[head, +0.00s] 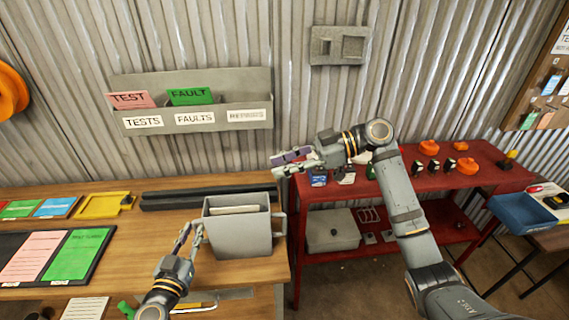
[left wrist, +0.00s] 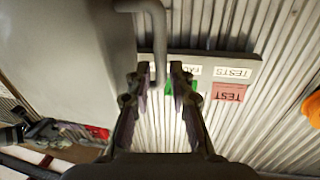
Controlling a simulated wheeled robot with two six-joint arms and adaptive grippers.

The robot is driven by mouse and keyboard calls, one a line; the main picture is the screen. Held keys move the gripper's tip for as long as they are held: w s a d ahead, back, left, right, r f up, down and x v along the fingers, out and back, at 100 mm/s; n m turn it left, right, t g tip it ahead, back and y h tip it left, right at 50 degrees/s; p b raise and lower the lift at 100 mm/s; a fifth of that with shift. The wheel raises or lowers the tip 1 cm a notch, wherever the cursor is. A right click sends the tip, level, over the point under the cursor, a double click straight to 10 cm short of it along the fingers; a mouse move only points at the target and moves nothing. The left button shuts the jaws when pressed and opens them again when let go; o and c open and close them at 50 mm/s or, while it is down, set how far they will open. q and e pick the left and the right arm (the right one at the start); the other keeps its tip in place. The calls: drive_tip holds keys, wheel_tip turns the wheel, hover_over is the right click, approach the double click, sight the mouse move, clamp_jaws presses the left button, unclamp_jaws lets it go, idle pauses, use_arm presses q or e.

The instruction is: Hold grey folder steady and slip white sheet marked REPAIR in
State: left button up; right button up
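The grey folder (head: 238,240) stands upright at the right end of the wooden bench, with a handle on its right side. A pale sheet edge (head: 235,210) shows inside its open top; no marking is readable. My left gripper (head: 190,232) is at the folder's left side. In the left wrist view the left gripper (left wrist: 162,80) has its fingers apart, with a grey handle (left wrist: 155,40) reaching between them. My right gripper (head: 293,161) is raised right of the folder, fingers apart, with nothing visible between them. A white sheet (head: 85,308) lies at the lower left, its text unreadable.
A grey wall rack (head: 190,85) holds a pink TEST sheet (head: 131,99) and a green FAULT sheet (head: 190,96); its right-hand slot looks empty. A red shelf unit (head: 480,180) stands right. Dark bars (head: 205,198) lie behind the folder.

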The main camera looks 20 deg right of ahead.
use_arm(q)
drive_tip(key=shift+o, duration=1)
drive_tip(key=v, duration=1.2)
